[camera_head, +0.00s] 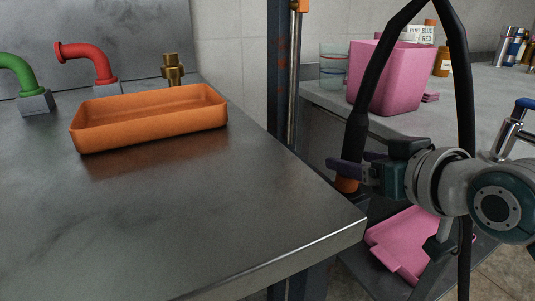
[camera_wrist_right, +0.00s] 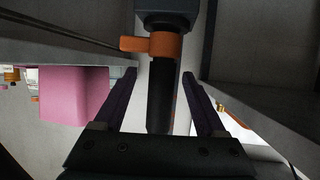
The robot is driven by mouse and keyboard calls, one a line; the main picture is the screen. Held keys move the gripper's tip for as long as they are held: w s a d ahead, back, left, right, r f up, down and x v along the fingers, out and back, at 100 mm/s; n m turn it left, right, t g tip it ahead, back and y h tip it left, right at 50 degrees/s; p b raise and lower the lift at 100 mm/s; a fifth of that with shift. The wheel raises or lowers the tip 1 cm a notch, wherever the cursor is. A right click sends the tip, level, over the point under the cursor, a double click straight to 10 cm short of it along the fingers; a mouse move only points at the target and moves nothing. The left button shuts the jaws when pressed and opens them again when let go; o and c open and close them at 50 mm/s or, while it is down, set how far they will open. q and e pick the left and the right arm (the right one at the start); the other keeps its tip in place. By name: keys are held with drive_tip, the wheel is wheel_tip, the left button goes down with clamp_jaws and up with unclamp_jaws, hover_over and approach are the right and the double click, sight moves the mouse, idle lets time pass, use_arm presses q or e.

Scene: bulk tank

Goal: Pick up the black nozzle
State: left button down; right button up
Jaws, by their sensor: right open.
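The black nozzle (camera_head: 354,133) hangs upright at the end of a black hose, beside the right corner of the metal table in the head view. An orange piece (camera_head: 346,185) shows at its lower end, just below my right gripper (camera_head: 346,167). In the right wrist view the black nozzle (camera_wrist_right: 160,100) stands between the two open fingers of my right gripper (camera_wrist_right: 159,76), with a gap showing on either side. An orange collar with a side tab (camera_wrist_right: 152,44) is around it farther out. My left gripper is not in view.
The metal table (camera_head: 200,220) is close on the left, with an orange tray (camera_head: 150,132) on it. A pink bin (camera_head: 385,78) and a glass (camera_head: 333,66) stand on the counter behind. A blue-grey post (camera_head: 281,75) rises near the nozzle. Pink pieces (camera_head: 405,243) lie below.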

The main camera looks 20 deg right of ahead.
drive_tip(key=b+x, duration=0.1)
drive_tip(key=x, duration=0.3)
drive_tip(key=shift+w+a+b, duration=0.1)
drive_tip(key=shift+w+b, duration=0.15)
drive_tip(key=shift+b, duration=0.1)
drive_tip(key=shift+c, duration=0.2)
clamp_jaws()
